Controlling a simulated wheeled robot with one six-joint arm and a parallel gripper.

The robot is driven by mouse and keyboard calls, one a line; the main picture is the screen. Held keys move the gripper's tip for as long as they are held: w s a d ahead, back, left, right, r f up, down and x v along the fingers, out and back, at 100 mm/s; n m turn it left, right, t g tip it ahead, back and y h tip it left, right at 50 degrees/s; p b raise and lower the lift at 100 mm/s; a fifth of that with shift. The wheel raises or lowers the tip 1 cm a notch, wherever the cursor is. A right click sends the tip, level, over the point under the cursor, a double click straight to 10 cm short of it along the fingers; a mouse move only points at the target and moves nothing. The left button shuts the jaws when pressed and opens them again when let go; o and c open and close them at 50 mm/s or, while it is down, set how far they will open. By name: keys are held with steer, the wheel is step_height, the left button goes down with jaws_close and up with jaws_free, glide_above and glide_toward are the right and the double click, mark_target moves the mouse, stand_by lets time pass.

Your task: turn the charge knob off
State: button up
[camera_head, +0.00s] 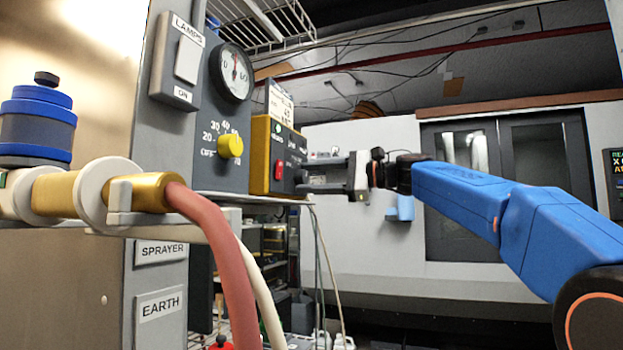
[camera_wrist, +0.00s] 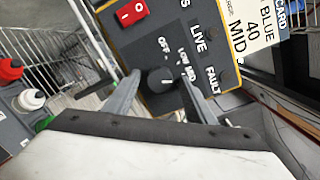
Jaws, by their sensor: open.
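The charge knob is a small dark round knob (camera_wrist: 161,79) on the dark face of a yellow-edged control box (camera_wrist: 185,45) in the wrist view. OFF, LOW and MID are printed around it. A small light mark on it seems to face the MID side. In the head view the same box (camera_head: 258,158) stands left of my gripper (camera_head: 305,175), and the knob is hidden. My gripper is open, and in the wrist view its fingers (camera_wrist: 160,88) lie on either side of the knob. I cannot tell whether they touch it.
The box has a red switch (camera_wrist: 132,12) and a card reading BLUE 40 MID (camera_wrist: 240,28). To its left are a yellow knob (camera_head: 230,146), a round gauge (camera_head: 235,72) and a LAMPS switch (camera_head: 183,62). A sprayer with a red hose (camera_head: 215,225) hangs in front.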

steer(key=c, duration=1)
steer(key=shift+c, duration=0.2)
steer(key=shift+n, duration=0.3)
steer(key=n, duration=0.4)
steer(key=shift+h, duration=0.3)
steer(key=n, duration=0.4)
steer(key=shift+s+n, duration=0.1)
steer(key=shift+n, duration=0.2)
steer(key=n, duration=0.4)
steer(key=shift+t+h, duration=0.4)
steer(key=shift+s+n+t, duration=0.1)
steer(key=shift+n+t, duration=0.2)
steer(key=shift+n, duration=1.4)
